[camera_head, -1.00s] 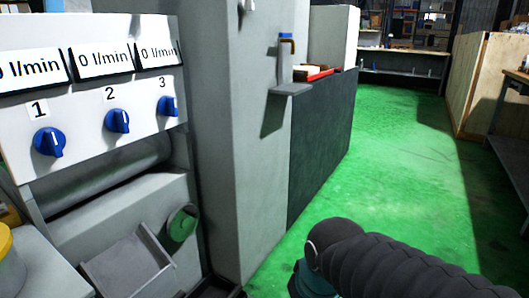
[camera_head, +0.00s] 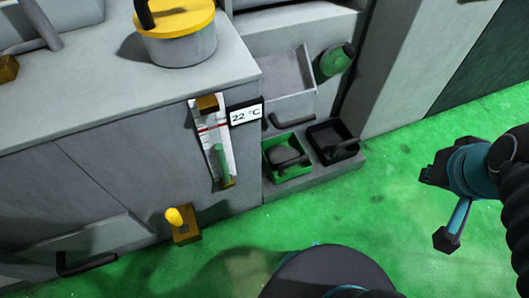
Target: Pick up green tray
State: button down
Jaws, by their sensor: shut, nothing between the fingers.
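The green tray (camera_head: 268,162) is a small open box with a green rim. It sits on the low grey ledge at the foot of the machine, in the middle of the head view. A dark lump and a dark bar-like part show inside it or over it; I cannot tell which. My gripper (camera_head: 432,177) is the dark end of my arm at the right, above the green floor. It is small and partly unclear in this view, well apart from the tray, shut and holding nothing.
A black tray (camera_head: 347,155) stands just right of the green one. A grey sloped chute (camera_head: 285,75) and a green round part (camera_head: 334,63) are above. Green floor (camera_head: 390,205) is clear between arm and trays.

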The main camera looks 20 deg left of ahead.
aim_at(283, 156)
jog(key=u, duration=0.95)
jog(key=k, duration=0.5)
jog(key=u, duration=1.85)
jog(key=i, duration=0.8)
jog(key=z, duration=1.5)
